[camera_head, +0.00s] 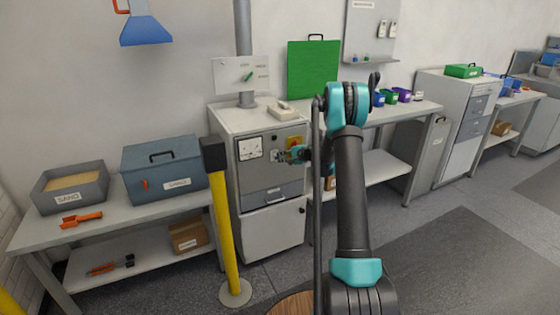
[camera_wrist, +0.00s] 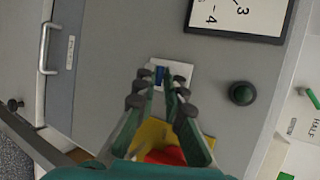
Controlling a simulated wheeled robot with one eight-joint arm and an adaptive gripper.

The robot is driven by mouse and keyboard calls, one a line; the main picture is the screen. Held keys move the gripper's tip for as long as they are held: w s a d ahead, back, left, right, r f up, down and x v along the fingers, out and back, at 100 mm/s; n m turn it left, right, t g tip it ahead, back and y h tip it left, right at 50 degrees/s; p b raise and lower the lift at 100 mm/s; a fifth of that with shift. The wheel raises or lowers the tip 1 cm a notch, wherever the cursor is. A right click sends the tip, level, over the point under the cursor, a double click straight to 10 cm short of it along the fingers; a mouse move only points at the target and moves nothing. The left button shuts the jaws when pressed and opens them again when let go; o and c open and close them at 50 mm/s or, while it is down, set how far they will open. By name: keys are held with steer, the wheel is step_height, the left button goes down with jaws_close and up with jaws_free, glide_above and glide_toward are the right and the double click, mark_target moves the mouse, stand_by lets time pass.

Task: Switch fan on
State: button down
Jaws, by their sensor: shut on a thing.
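In the head view my gripper (camera_head: 290,155) is at the upper right of the cabinet front, and the switch is too small to make out there.
A red and yellow control (camera_wrist: 165,155) lies partly behind my fingers. A framed dial (camera_wrist: 240,15) is above. A yellow post (camera_head: 223,225) stands left of the cabinet. Grey floor at the right is clear.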

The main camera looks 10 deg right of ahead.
steer(key=g, duration=0.1)
steer(key=r+m+g+h, duration=0.1)
steer(key=g, duration=0.1)
steer(key=shift+w+a+r, duration=0.15)
steer(key=shift+w, duration=0.15)
steer(key=shift+w+a+r+m+g+h, duration=0.15)
steer(key=shift+r+g+h, duration=0.2)
steer(key=shift+g, duration=0.35)
steer(key=shift+w+d+r+m+g+h, duration=0.15)
steer(key=shift+g+h, duration=0.3)
steer(key=shift+g, duration=0.25)
steer(key=shift+a, duration=0.1)
steer(key=c, duration=1.6)
jaws_free()
steer(key=v, duration=0.8)
steer(key=shift+w, duration=0.15)
